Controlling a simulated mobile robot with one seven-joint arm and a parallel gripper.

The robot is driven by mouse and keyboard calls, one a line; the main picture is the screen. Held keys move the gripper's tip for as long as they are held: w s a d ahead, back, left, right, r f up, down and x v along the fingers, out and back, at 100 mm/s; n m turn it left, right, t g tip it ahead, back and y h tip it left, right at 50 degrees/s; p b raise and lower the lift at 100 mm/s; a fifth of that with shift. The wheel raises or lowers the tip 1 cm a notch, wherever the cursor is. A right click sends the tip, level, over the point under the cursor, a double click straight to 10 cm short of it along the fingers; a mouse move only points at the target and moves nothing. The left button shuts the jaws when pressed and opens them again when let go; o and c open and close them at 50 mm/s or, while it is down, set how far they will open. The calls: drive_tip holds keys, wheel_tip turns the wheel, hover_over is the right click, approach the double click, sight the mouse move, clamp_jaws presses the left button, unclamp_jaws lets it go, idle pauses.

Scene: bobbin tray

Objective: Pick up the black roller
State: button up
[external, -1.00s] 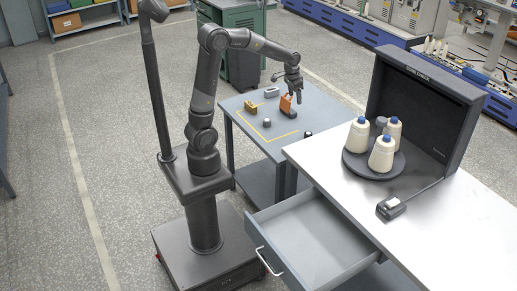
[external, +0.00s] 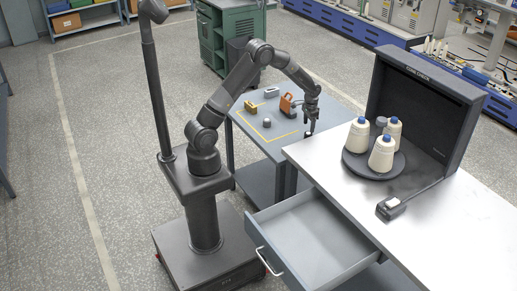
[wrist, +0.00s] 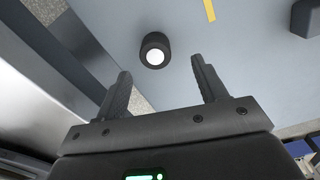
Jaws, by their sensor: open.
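The black roller (wrist: 155,49) is a short dark cylinder with a white round end. In the wrist view it lies on the grey-blue table top, just beyond and between my fingertips. In the external view the roller (external: 308,133) is a small dark shape near the table's right edge, under my gripper. My gripper (external: 311,122) points down over it. In the wrist view my gripper (wrist: 160,75) is open with nothing between its fingers. The roller looks apart from both fingers.
The small table (external: 262,143) also holds an orange item (external: 287,103), a yellow block (external: 250,107), a grey block (external: 271,92) and a small grey piece (external: 267,122). The white workbench (external: 440,225) with its open drawer (external: 315,240) stands close on the right.

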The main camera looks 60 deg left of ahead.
sight(308, 133)
drive_tip(key=f, duration=0.6)
drive_tip(key=shift+s+d+f, duration=0.15)
drive_tip(key=shift+d+f, duration=0.15)
drive_tip(key=shift+c, duration=0.2)
drive_tip(key=c, duration=1)
